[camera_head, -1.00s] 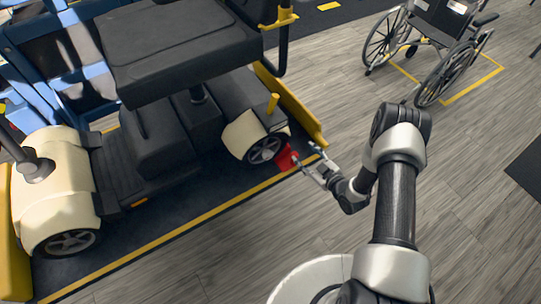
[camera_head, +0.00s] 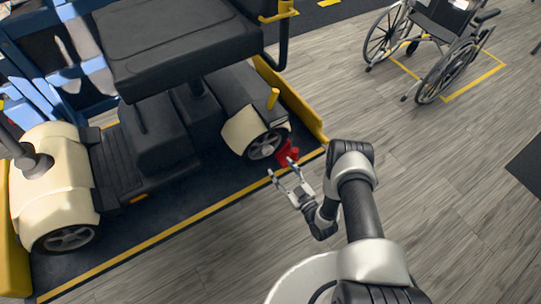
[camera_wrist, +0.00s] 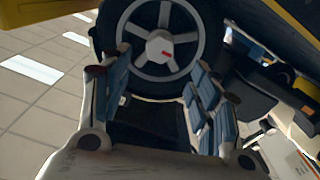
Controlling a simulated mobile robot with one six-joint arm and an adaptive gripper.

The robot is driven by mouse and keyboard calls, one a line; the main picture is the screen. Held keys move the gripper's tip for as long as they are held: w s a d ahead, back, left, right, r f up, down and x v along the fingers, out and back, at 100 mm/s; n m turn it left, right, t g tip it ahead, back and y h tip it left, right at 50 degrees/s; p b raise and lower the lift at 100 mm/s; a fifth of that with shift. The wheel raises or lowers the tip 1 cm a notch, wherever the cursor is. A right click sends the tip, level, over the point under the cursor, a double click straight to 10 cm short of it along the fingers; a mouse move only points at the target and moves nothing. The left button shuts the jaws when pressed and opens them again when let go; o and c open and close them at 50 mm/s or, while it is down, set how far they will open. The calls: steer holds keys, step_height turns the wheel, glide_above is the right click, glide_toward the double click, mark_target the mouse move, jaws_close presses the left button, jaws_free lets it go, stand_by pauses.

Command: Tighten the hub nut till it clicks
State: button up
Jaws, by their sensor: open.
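The hub nut (camera_wrist: 160,46) shows in the wrist view as a pale round piece with a red mark, at the centre of a spoked wheel (camera_wrist: 135,57). In the head view that wheel (camera_head: 265,146) is the scooter's right-hand one, under a cream fender. My gripper (camera_head: 284,178) is open and empty, just in front of the wheel and apart from it. In the wrist view my gripper (camera_wrist: 162,85) has its fingers spread on either side below the hub.
A red block (camera_head: 288,152) sits beside the wheel. The scooter's black seat (camera_head: 175,45) overhangs the deck. A yellow barrier (camera_head: 295,105) stands behind the wheel. A wheelchair (camera_head: 435,45) is at the upper right. Grey floor (camera_head: 440,150) is clear to the right.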

mark_target(269, 153)
steer(key=b+x, duration=0.2)
steer(key=x, duration=0.6)
steer(key=shift+w+a, duration=0.25)
steer(key=shift+w, duration=0.05)
steer(key=shift+c, duration=0.5)
steer(key=c, duration=1)
